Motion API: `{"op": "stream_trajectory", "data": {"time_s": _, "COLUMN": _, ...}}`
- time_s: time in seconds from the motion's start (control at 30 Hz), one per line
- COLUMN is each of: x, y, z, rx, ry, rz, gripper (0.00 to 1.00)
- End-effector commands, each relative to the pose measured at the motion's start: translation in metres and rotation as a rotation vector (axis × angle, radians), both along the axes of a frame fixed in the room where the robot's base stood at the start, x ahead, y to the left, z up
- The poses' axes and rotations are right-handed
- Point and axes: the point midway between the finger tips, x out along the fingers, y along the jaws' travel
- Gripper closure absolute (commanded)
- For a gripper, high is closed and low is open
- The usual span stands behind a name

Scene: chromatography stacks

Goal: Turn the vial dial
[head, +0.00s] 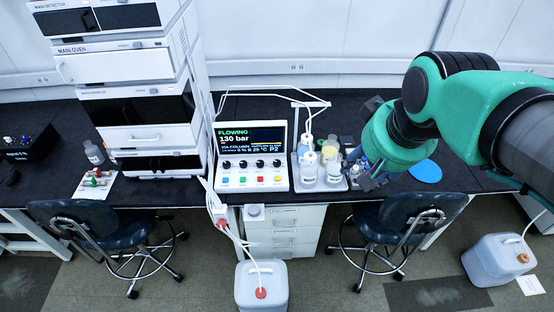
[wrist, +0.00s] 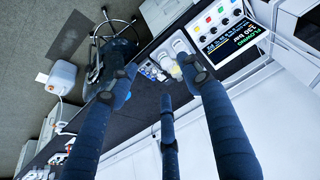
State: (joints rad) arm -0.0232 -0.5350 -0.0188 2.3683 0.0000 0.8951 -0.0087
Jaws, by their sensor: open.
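The control box (head: 252,157) stands on the black bench, left of my gripper. Its screen (head: 249,136) reads "FLOWING 130 bar". Below it is a row of several black knobs (head: 243,164) above coloured buttons; I cannot read which knob is the vial dial. The box also shows at the upper right of the wrist view (wrist: 217,27). My gripper (head: 362,150) is to the right of the box, above the bench by the bottles. In the wrist view its dark fingers (wrist: 158,68) are spread apart and empty.
A tray of white-capped bottles (head: 309,170) stands between the box and my gripper. A tall instrument stack (head: 135,100) is at the left. A blue disc (head: 425,171) lies at the right. Chairs (head: 92,222) and a white jug (head: 262,288) stand in front of the bench.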

Motion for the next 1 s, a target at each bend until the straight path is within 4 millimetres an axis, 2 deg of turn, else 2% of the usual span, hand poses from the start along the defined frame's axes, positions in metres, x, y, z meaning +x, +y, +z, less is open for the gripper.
{"op": "stream_trajectory", "data": {"time_s": 0.2, "x": 0.049, "y": 0.007, "z": 0.011, "rx": -0.003, "ry": 0.037, "rz": 0.018, "gripper": 0.51}}
{"op": "stream_trajectory", "data": {"time_s": 0.5, "x": 0.115, "y": 0.018, "z": 0.014, "rx": -0.008, "ry": 0.083, "rz": 0.041, "gripper": 0.51}}
{"op": "stream_trajectory", "data": {"time_s": 0.77, "x": 0.174, "y": 0.030, "z": 0.007, "rx": -0.012, "ry": 0.122, "rz": 0.063, "gripper": 0.51}}
{"op": "stream_trajectory", "data": {"time_s": 1.0, "x": 0.227, "y": 0.043, "z": -0.008, "rx": -0.017, "ry": 0.159, "rz": 0.082, "gripper": 0.51}}
